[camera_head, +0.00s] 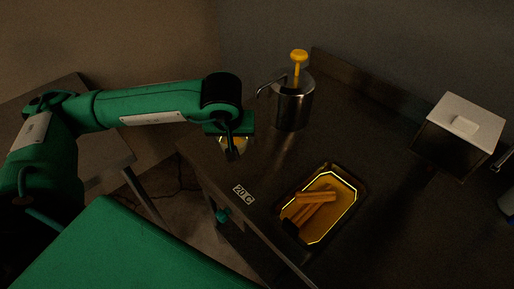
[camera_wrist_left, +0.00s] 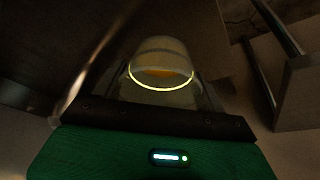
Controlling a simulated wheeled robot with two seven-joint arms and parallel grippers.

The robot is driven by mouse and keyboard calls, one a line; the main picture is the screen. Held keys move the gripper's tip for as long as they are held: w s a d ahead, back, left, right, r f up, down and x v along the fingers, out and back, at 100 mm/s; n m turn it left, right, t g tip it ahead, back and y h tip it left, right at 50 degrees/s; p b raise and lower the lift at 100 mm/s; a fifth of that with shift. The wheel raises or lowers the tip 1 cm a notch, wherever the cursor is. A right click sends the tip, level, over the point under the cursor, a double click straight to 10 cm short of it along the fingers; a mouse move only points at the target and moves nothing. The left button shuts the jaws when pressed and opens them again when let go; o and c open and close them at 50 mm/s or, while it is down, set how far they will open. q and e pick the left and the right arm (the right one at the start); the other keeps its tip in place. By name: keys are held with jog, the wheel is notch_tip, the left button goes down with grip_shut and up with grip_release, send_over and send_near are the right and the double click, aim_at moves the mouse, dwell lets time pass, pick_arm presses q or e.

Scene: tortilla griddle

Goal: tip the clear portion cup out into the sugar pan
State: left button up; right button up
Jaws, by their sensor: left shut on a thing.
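My left gripper (camera_head: 233,150) is shut on the clear portion cup (camera_head: 240,142), out past the counter's left edge. In the left wrist view the cup (camera_wrist_left: 161,60) sits between the fingers. It is see-through, with a bright yellow rim line and a little orange-yellow showing inside. I cannot tell its exact tilt. The sugar pan (camera_head: 359,196) lies on the counter to the right of and below the gripper in the head view, apart from it. It has a golden floor, with several brown sticks lying across it. My right gripper is not in view.
A steel pump canister (camera_head: 293,108) with a yellow top stands at the back, beyond the pan. A metal box with a white lid (camera_head: 466,122) stands at the right. A "20 C" label (camera_head: 243,194) is on the counter's left edge. Bare counter surrounds the pan.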

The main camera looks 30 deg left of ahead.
pick_arm(q)
jog(key=s+a+f+n+b, duration=0.1)
jog(key=a+f+b, duration=0.1)
jog(key=a+f+n+y+b, duration=0.1)
jog(key=a+f+b, duration=0.1)
jog(key=s+a+f+n+b, duration=0.1)
jog(key=f, duration=0.1)
jog(key=shift+s+a+f+n+g+b, duration=0.15)
jog(key=shift+s+a+n+g+b, duration=0.15)
jog(key=shift+a+n+b, duration=0.1)
jog(key=shift+s+a+f+y, duration=0.1)
jog(key=shift+s+a+y, duration=0.1)
jog(key=shift+a+y, duration=0.15)
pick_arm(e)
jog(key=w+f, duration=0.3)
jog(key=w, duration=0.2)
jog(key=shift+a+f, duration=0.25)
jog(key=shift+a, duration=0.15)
